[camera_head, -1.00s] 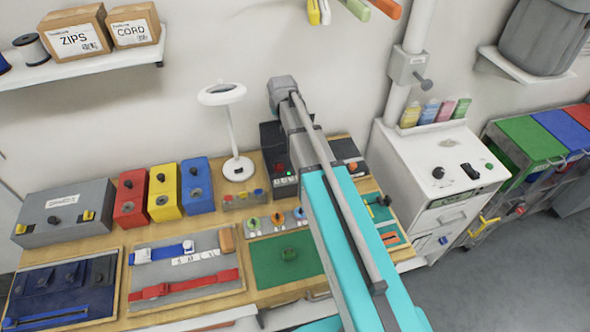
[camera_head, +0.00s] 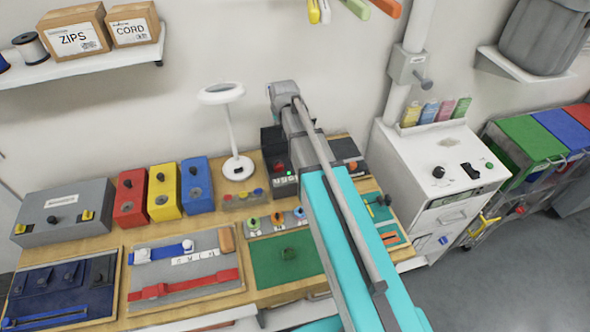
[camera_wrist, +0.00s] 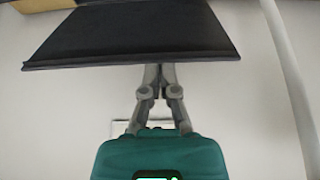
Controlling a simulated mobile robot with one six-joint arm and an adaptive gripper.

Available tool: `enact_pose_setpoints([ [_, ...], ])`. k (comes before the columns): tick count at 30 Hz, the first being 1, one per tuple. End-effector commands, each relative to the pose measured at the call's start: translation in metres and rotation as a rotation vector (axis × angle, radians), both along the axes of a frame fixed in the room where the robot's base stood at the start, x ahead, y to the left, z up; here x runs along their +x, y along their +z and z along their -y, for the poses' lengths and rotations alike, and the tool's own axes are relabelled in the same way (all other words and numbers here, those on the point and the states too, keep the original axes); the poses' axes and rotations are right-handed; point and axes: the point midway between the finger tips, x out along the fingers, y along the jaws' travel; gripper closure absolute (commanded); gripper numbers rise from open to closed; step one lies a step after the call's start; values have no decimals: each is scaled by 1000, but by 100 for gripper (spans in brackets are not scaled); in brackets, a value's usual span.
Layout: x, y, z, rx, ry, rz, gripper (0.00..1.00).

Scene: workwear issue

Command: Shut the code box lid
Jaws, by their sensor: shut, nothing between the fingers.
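The code box (camera_head: 285,186) seems to be the dark box at the back of the bench, with a red and a green light on its front. A dark upright panel (camera_head: 269,138) stands at its back, partly behind my arm, and looks like its raised lid. In the wrist view a broad black panel (camera_wrist: 130,38), probably this lid, spans the top. My gripper (camera_wrist: 157,72) is shut and empty, its tips at the panel's near edge. I cannot tell whether they touch it. In the head view my arm hides the gripper.
A white lamp (camera_head: 238,167) stands just left of the box. Red, yellow and blue boxes (camera_head: 163,192) stand farther left. A row of knobs (camera_head: 276,220) and a green mat (camera_head: 287,258) lie in front. A white cabinet (camera_head: 440,150) is at the right.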

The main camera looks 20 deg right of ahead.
Motion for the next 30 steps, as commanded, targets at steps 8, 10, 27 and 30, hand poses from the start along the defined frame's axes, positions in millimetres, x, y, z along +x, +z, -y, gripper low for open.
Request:
enact_pose_setpoints([
  [8,-16,-9,0,0,0,0,100],
  [10,-19,-10,0,0,0,0,100],
  [27,-23,-13,0,0,0,0,100],
  [30,-25,-16,0,0,0,0,100],
])
